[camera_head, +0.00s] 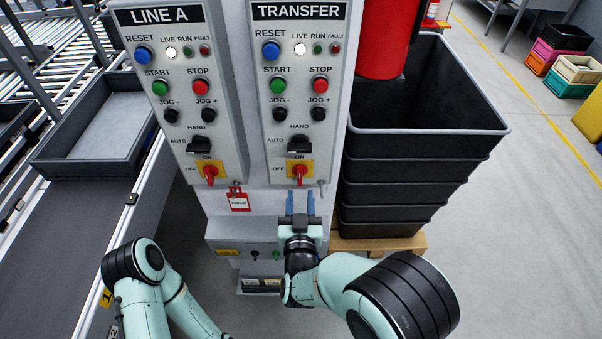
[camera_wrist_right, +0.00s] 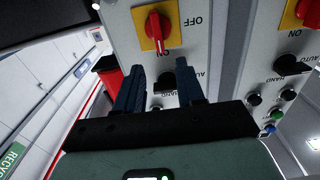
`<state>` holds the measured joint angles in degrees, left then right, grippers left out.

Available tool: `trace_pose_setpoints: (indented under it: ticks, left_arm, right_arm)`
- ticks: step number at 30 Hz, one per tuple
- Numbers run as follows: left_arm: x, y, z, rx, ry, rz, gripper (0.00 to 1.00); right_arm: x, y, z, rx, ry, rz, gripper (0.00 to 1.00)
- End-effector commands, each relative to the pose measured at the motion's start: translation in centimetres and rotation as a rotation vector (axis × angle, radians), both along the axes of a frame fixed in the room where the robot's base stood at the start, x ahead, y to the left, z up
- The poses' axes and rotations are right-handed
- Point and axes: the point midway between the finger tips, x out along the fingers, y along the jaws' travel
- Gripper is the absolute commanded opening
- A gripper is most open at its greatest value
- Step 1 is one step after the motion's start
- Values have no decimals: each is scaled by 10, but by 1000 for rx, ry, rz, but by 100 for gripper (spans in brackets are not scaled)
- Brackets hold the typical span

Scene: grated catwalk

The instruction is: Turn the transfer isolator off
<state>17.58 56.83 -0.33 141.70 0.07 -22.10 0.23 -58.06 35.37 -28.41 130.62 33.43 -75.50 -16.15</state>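The transfer isolator (camera_head: 299,172) is a red rotary handle on a yellow plate, low on the grey TRANSFER panel (camera_head: 332,60). Its handle stands upright, toward the ON mark; OFF is marked to its left. It also shows upside down in the right wrist view (camera_wrist_right: 157,28). My right gripper (camera_head: 300,202) is just below the isolator in the head view, with its two blue fingers apart and nothing between them. The fingers (camera_wrist_right: 160,88) point toward the panel and do not appear to touch the handle. My left arm shows at lower left; its gripper is out of view.
The LINE A panel (camera_head: 181,100) stands to the left with a similar red isolator (camera_head: 209,172). A red tag (camera_head: 238,200) hangs below, between the panels. Stacked black crates (camera_head: 425,145) stand close on the right. A conveyor with a grey tray (camera_head: 72,168) is at left.

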Motion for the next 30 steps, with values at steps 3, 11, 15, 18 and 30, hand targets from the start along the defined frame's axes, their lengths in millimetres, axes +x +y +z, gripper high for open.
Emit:
trace_pose_setpoints:
  ticks: [3,11,15,18,30]
  left_arm:
    - [5,0,9,0,-5,1,43]
    - [11,0,20,0,-12,0,43]
    - [12,0,22,0,-13,0,43]
    - [12,0,22,0,-13,0,43]
    - [12,0,22,0,-13,0,43]
  right_arm:
    - [27,0,2,-2,-1,-1,38]
    - [68,0,2,0,-1,0,38]
    - [77,0,0,0,1,1,38]
    - [79,0,0,0,2,1,38]
    - [79,0,-1,1,2,1,0]
